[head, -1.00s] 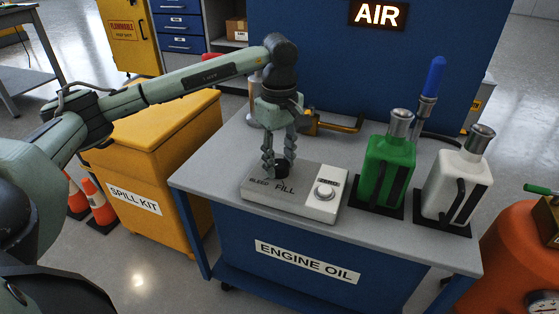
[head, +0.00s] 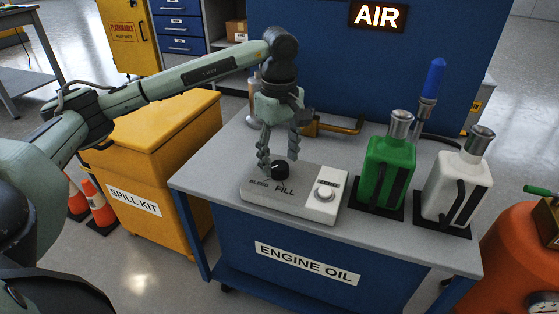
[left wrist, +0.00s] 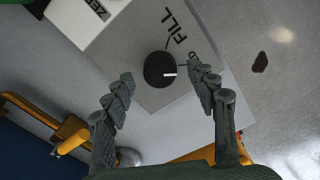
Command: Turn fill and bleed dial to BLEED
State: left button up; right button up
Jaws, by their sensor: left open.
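The black fill and bleed dial (head: 280,170) sits on a light grey box (head: 310,204) on the bench, with the words BLEED and FILL printed in front of it. In the left wrist view the dial (left wrist: 160,69) has a white mark that points right, away from the FILL line and toward the side of a label mostly hidden behind one finger. I cannot read that label there. My left gripper (head: 278,160) is open and empty, pointing down just above the dial, with a finger at each side and clear gaps (left wrist: 163,88). My right gripper is out of view.
A brass-coloured handle (head: 335,127) is behind the gripper. The bench top (head: 215,170) left of the box is clear.

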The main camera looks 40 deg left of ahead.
aim_at(279, 165)
pick_arm(q)
notch_tip(279, 165, up, 11)
jog(key=shift+f, duration=0.15)
dwell(0.6)
